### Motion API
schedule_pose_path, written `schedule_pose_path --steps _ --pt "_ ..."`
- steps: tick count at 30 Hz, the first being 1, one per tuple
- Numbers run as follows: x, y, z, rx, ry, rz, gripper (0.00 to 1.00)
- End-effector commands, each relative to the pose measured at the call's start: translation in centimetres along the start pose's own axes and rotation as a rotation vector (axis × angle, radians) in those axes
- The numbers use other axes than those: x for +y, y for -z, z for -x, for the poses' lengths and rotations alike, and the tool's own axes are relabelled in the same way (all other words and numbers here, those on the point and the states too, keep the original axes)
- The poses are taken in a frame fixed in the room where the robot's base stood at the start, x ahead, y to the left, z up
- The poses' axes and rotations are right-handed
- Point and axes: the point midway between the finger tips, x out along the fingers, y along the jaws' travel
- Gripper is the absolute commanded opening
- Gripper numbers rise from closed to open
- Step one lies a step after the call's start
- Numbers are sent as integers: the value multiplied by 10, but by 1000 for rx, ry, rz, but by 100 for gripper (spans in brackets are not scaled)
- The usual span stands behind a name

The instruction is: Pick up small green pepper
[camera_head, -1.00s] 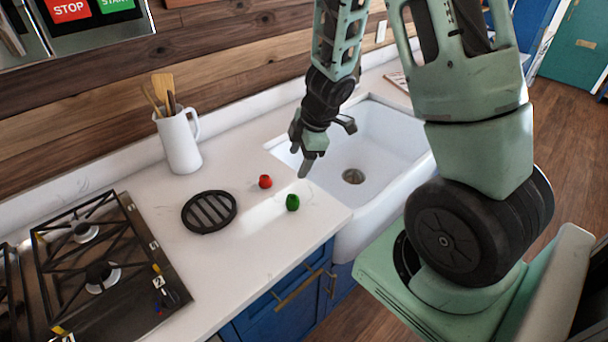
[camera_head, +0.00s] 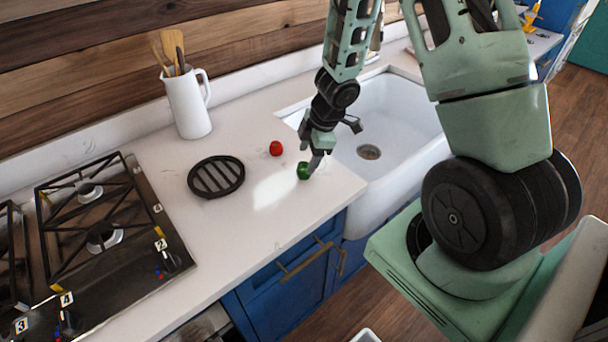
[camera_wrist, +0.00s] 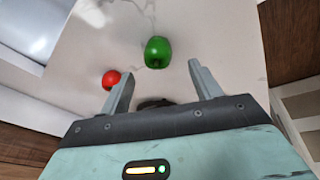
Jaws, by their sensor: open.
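The small green pepper (camera_head: 303,171) stands on the white counter close to the sink. My gripper (camera_head: 322,160) is just above and beside it, and one finger overlaps its right side in the head view. In the wrist view the green pepper (camera_wrist: 158,52) lies ahead of the gap between the two fingers of my gripper (camera_wrist: 162,80). The fingers are spread apart with nothing between them. I cannot tell if a finger touches the pepper.
A red pepper or tomato (camera_head: 276,148) is just behind the green one; it also shows in the wrist view (camera_wrist: 111,79). A black round trivet (camera_head: 216,177), a white utensil pitcher (camera_head: 188,105) and a gas hob (camera_head: 100,230) lie left. The sink (camera_head: 400,120) is right.

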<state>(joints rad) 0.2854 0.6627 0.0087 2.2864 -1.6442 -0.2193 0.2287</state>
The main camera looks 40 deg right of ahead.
Motion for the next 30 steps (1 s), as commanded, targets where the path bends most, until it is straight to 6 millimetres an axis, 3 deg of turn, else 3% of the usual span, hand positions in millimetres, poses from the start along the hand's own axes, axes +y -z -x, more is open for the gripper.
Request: schedule_pose_path --steps 10,18,19,24,30 --pt "1 -7 -47 1 0 0 63" --pt "1 -6 -50 0 0 1 63" --pt "1 -6 -50 0 0 1 61" --pt "1 -6 -50 0 0 1 16" --pt "1 -6 -50 0 0 1 15"
